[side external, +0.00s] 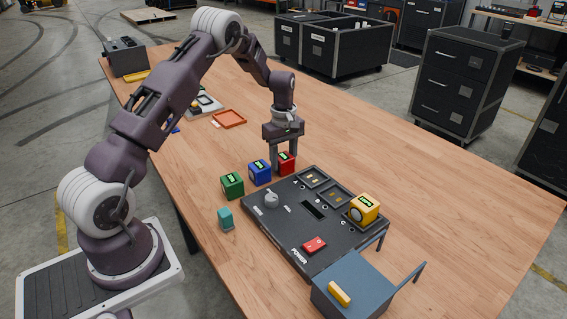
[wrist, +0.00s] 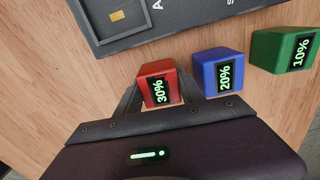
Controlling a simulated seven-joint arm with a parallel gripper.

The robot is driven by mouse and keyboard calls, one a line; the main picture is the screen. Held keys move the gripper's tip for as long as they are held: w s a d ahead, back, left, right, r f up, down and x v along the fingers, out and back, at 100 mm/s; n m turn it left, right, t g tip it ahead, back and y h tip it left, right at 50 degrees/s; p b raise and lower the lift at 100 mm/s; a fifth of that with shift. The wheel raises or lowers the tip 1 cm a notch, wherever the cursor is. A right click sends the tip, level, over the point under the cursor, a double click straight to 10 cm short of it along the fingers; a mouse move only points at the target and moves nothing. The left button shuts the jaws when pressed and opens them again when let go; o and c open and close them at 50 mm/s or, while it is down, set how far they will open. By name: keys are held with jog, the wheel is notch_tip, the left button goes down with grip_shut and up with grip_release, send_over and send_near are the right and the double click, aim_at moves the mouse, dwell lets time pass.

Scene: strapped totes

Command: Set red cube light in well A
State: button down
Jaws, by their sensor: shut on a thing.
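The red cube (side external: 287,163) has a green-lit display, which reads 30% in the wrist view (wrist: 158,85). My gripper (side external: 282,168) is shut on it, with a finger on either side. The cube is level with the blue cube beside it and appears to be at table height; I cannot tell whether it touches the wood. The black panel (side external: 284,230) stands just in front. Its well A (side external: 312,177) is the recess nearest the red cube, and it is empty with a small gold contact inside. In the wrist view, the well (wrist: 121,16) shows at the top left.
The blue cube (side external: 260,172) and green cube (side external: 232,186) stand left of the red one. Well B (side external: 335,195) is empty; a yellow cube (side external: 364,208) sits at well C. The panel has a knob (side external: 271,199) and red switch (side external: 314,245). A teal block (side external: 226,218) stands nearby.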

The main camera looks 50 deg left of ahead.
aim_at(286, 157)
jog(key=r, duration=0.6)
jog(key=d+r, duration=0.1)
jog(key=r, duration=0.2)
jog(key=shift+w+r, duration=0.2)
jog(key=shift+r, duration=0.1)
jog(key=shift+n, duration=0.4)
jog(key=shift+w+d+f, duration=0.3)
jog(key=shift+d+f, duration=0.25)
jog(key=shift+d, duration=1.05)
jog(key=shift+w+d+f, duration=0.3)
jog(key=shift+d+f, duration=0.2)
jog(key=shift+d, duration=1.05)
jog(key=shift+w+d+f, duration=0.3)
jog(key=shift+d+f, duration=0.25)
jog(key=shift+d, duration=1.05)
jog(key=shift+f, duration=0.3)
jog(key=shift+f, duration=0.35)
jog(key=shift+f, duration=0.15)
jog(key=shift+f, duration=0.75)
